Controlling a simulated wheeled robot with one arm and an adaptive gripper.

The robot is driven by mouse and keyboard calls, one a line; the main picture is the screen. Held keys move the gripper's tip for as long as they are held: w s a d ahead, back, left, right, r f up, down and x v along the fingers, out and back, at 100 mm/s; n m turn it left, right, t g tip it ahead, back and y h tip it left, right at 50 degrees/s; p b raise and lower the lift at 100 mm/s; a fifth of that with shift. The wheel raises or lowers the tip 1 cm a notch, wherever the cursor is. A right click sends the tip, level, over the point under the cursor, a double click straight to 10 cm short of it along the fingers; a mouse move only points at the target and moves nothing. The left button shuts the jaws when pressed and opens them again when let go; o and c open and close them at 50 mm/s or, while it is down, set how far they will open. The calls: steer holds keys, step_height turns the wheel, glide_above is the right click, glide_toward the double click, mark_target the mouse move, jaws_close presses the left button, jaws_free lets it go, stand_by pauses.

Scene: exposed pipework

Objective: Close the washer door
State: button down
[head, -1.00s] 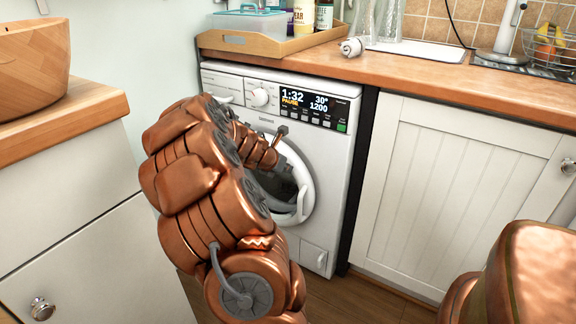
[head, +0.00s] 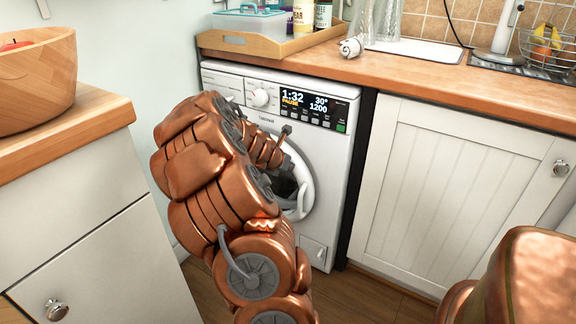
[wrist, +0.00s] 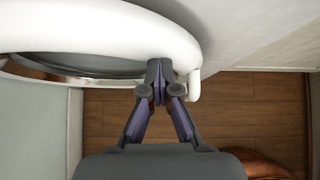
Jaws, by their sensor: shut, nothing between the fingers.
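The white washer (head: 335,165) stands under the counter, its display lit with "PAUSE". Its round door with a thick white rim (head: 307,187) is partly hidden behind my copper arm. The rim also crosses the top of the wrist view (wrist: 90,30), with the grey glass bowl inside it. I cannot tell how far the door stands from the washer front. My gripper (wrist: 160,75) is shut and empty, its tips at the rim's lower edge beside a small white tab; contact is unclear. In the head view, my gripper (head: 285,133) is in front of the door's upper part.
A white cupboard (head: 450,180) stands right of the washer. A wooden counter with a bowl (head: 35,85) is close at the left, over drawers (head: 100,260). Wooden floor (wrist: 240,110) is free below the door. A tray (head: 270,45) sits on the washer's counter.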

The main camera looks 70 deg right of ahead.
steer(key=a+f+p+v, duration=0.1)
steer(key=f+p+v, duration=0.1)
steer(key=v, duration=1.1)
steer(key=shift+w+a+p, duration=0.2)
steer(key=shift+a+p, duration=0.2)
steer(key=shift+p, duration=0.35)
steer(key=a+r+m+y+p, duration=0.3)
steer(key=a+r+m+p, duration=0.7)
steer(key=a+r+p, duration=0.7)
steer(key=s+a+r+m+y+p, duration=0.2)
steer(key=s+a+r+p, duration=0.2)
steer(key=a, duration=0.6)
steer(key=s+a+r+m+y+p, duration=0.2)
steer(key=s+a+r+p, duration=0.1)
steer(key=a+r, duration=0.4)
steer(key=s+a+r+m+y+p, duration=0.2)
steer(key=s+a+r+p, duration=0.2)
steer(key=a, duration=0.8)
steer(key=shift+s+a+r+m+g+p, duration=0.4)
steer(key=shift+r+p, duration=0.45)
steer(key=shift+p, duration=0.25)
